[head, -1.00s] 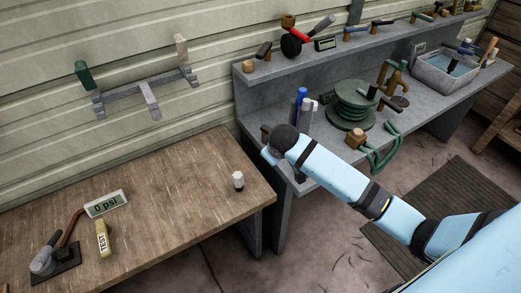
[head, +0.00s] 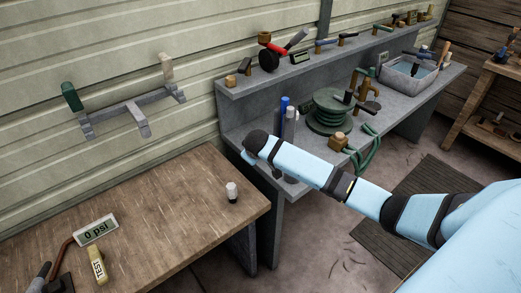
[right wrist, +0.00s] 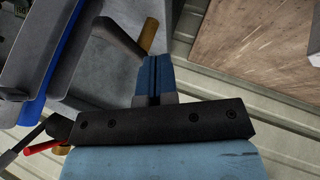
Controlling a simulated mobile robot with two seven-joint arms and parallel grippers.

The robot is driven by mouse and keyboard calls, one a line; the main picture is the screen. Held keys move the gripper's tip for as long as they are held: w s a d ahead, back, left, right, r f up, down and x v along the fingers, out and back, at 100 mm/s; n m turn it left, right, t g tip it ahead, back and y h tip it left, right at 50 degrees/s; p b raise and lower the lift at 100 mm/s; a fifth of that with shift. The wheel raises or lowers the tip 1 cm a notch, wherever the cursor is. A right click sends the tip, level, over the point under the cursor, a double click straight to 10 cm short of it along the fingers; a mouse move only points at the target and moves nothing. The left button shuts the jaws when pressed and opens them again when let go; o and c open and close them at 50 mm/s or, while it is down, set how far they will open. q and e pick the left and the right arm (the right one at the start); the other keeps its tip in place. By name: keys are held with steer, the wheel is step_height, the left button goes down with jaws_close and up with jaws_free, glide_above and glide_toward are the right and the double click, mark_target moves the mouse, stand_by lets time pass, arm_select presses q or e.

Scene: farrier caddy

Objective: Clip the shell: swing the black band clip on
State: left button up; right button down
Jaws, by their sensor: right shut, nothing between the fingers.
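I cannot pick out the shell or the black band clip for certain. My right arm reaches in from the right in the head view and ends over the near end of the grey bench (head: 300,188); its gripper is mostly hidden there. In the right wrist view my right gripper (right wrist: 153,68) is shut and empty. Its fingers point toward a dark rod with a brass end (right wrist: 148,35); I cannot tell whether they touch. A blue cylinder (head: 284,107) and a grey one (head: 290,126) stand upright on the bench just behind the arm. My left gripper is not in view.
A wooden table (head: 150,210) holds a small white-and-black piece (head: 232,191), a "0 psi" display (head: 96,230) and a yellow TEST tag (head: 98,266). A green coiled reel (head: 330,110) and a water basin (head: 408,77) sit farther along the bench. A wall rack (head: 130,110) hangs left.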

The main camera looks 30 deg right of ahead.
steer(key=shift+w+d+f, duration=0.5)
steer(key=shift+w+d, duration=0.1)
steer(key=shift+d, duration=0.15)
steer(key=shift+w+d+f, duration=0.45)
steer(key=shift+w+d, duration=0.1)
steer(key=shift+d, duration=0.2)
steer(key=shift+w+d+f, duration=0.5)
steer(key=shift+w+d, duration=0.1)
steer(key=shift+d, duration=0.15)
steer(key=shift+d, duration=0.1)
